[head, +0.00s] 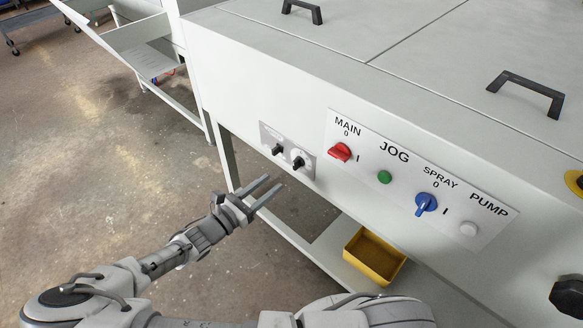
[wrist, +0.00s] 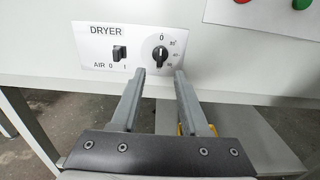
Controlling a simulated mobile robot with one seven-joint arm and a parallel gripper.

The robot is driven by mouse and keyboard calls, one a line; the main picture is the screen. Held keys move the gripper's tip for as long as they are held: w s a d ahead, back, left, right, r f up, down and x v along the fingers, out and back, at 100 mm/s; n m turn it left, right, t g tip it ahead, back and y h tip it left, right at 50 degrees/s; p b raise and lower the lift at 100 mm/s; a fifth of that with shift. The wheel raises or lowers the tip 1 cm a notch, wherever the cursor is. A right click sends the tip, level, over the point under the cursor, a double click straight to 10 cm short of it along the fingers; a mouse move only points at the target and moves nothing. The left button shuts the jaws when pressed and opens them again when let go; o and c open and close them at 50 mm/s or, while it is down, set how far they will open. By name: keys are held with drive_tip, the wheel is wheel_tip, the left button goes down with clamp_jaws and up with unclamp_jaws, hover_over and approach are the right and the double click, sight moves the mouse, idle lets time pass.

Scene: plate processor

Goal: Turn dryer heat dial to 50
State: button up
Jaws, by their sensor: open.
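The dryer heat dial (wrist: 160,54) is a round black knob with a white pointer line on a white label marked DRYER. Its scale shows 0 at the top and numbers down the right side; the lowest are too small to read surely. In the head view the dial (head: 298,162) is on the machine's front panel. My gripper (head: 273,186) is open and empty, below and in front of the dial, apart from it. In the wrist view its two fingers (wrist: 157,74) point at the panel, with the dial between and just above the tips.
The black AIR switch (wrist: 119,53) is close left of the dial. The red MAIN knob (head: 341,152), green JOG button (head: 384,177), blue SPRAY knob (head: 426,203) and PUMP button (head: 468,229) sit to the right. A yellow bin (head: 375,257) stands below. The floor at left is open.

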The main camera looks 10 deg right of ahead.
sight(293, 165)
drive_tip(key=x, duration=0.9)
drive_tip(key=shift+d+b, duration=0.15)
drive_tip(key=shift+b, duration=0.25)
clamp_jaws()
